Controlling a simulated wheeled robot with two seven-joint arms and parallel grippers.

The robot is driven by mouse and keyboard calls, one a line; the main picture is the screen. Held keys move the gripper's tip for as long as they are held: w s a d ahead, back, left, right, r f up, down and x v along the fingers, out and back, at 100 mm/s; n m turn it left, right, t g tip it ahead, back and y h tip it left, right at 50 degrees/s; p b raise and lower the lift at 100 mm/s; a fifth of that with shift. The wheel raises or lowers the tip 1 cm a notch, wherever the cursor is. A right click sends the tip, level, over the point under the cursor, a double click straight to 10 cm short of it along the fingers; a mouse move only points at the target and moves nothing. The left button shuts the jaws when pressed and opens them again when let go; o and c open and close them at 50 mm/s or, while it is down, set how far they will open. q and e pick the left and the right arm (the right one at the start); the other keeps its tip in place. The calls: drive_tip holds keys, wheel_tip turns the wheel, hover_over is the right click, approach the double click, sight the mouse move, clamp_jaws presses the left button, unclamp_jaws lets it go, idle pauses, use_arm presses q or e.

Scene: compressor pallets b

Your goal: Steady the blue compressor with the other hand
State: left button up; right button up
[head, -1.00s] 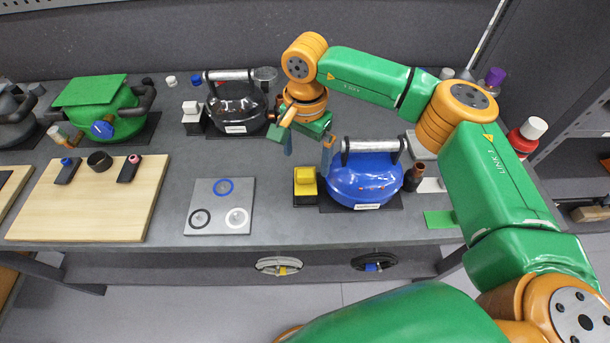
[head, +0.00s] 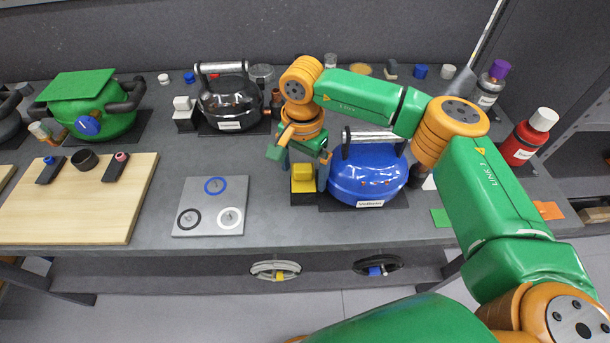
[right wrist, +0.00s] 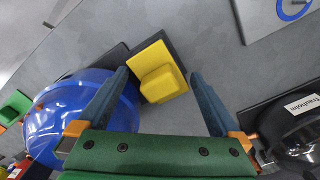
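The blue compressor (head: 367,178) stands upright on a dark base plate on the grey bench. It has a silver bar handle (head: 373,136) on top and a white label at its front. A yellow block (head: 303,178) stands at its left side. My right gripper (head: 303,168) is open and empty, its fingers pointing down over the yellow block. In the right wrist view the yellow block (right wrist: 164,84) lies between the spread fingers. One finger overlaps the blue compressor (right wrist: 70,110) there; I cannot tell whether it touches. My left gripper is not in view.
A black compressor (head: 230,105) and a green one (head: 92,112) stand to the left. A grey plate with rings (head: 212,207) and a wooden board (head: 110,215) lie in front of them. A red bottle (head: 523,142) stands right. Cables hang below the bench edge.

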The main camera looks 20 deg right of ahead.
drive_tip(key=shift+r, duration=0.35)
wheel_tip(320, 180, up, 6)
drive_tip(key=shift+r+b, duration=0.2)
drive_tip(key=shift+b, duration=0.6)
